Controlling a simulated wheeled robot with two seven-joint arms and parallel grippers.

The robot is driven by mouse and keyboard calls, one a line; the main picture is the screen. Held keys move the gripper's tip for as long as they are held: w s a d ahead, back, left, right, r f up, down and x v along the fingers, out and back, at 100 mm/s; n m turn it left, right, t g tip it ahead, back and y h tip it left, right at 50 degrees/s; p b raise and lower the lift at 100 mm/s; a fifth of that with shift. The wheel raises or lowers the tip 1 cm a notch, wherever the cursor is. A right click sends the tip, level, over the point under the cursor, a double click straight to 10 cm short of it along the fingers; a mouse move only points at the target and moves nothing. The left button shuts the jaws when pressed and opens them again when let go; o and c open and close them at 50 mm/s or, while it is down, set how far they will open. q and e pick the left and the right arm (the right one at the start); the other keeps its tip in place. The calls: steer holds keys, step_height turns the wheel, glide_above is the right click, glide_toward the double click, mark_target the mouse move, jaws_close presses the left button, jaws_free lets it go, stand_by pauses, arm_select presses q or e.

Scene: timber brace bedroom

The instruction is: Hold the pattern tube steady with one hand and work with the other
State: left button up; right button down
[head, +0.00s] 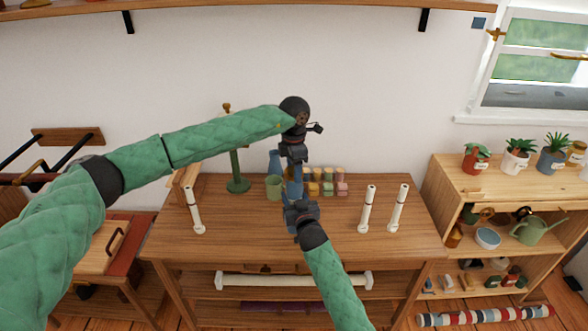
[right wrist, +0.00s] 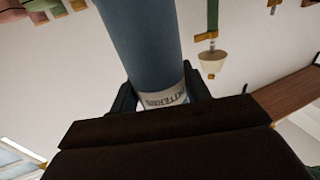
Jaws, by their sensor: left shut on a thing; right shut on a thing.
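The blue pattern tube (head: 294,187) stands at the middle of the wooden table, partly hidden by my grippers. In the right wrist view the tube (right wrist: 143,45) fills the gap between my right fingers, with its pale lettered label (right wrist: 163,98) at the fingertips. My right gripper (head: 297,206) is shut on the tube's lower part from the front. My left gripper (head: 293,162) comes down from above and is shut at the tube's top end. Its fingertips are small here, and I cannot tell whether they grip a cap or the tube wall.
A green cup (head: 274,188) and several small coloured jars (head: 328,183) stand close by the tube. White upright posts (head: 195,212) stand on the table (head: 340,235) left and right. A green stand (head: 237,172) is behind left. The table front is clear.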

arm_select(q)
steer(key=n, duration=1.4)
steer(key=shift+r, duration=0.1)
steer(key=n, duration=1.4)
steer(key=shift+w, duration=0.1)
steer(key=shift+r, duration=0.7)
steer(key=shift+r, duration=0.35)
steer(key=shift+r, duration=0.1)
